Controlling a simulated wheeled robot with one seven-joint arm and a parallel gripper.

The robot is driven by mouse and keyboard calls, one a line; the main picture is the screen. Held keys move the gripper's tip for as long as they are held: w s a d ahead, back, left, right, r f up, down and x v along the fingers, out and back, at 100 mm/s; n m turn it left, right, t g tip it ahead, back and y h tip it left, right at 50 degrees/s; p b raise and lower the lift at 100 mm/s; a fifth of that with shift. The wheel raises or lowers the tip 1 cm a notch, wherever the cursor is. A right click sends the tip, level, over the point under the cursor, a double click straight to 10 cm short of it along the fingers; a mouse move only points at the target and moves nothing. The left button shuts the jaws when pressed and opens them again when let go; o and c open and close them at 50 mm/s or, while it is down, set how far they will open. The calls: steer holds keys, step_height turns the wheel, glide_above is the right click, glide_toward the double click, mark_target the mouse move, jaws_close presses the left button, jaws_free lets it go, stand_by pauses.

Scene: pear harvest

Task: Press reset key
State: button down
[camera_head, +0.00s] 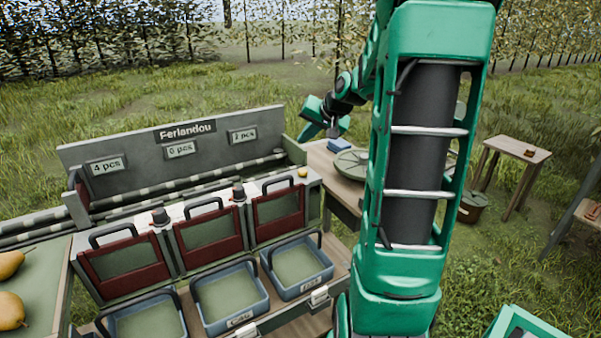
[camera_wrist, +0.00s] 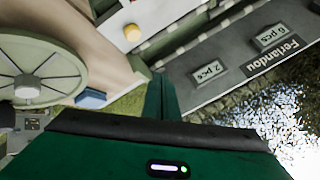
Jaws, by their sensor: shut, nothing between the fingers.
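A small yellow button (camera_head: 303,172) sits on the top right end of the grey sorting machine (camera_head: 85,158); it also shows in the wrist view (camera_wrist: 132,32). No label marks it as the reset key. A blue block (camera_head: 339,146) lies on the wooden table and shows in the wrist view (camera_wrist: 91,98). My gripper (camera_head: 304,137) is shut and empty, above the machine's right end, behind the yellow button as seen from the head camera. In the wrist view my gripper's green fingers (camera_wrist: 162,82) are together, apart from the button and the block.
Displays (camera_head: 180,149) stand on the back panel, the left one reading 4 pcs. Three red-framed gates (camera_head: 208,232) front blue-grey crates (camera_head: 232,300). A round green wheel-like lid (camera_wrist: 42,70) lies beside the block. Pears (camera_head: 10,310) lie at left. Grass surrounds the machine.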

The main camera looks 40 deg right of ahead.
mark_target(305, 172)
steer(key=shift+w+d+r, duration=0.15)
steer(key=shift+w+d, duration=0.15)
steer(key=shift+d, duration=0.1)
steer(key=shift+f, duration=4.4)
steer(key=shift+f, duration=0.15)
steer(key=shift+s+f, duration=0.1)
steer(key=shift+f, duration=0.15)
steer(key=shift+f, duration=0.45)
steer(key=shift+r, duration=0.9)
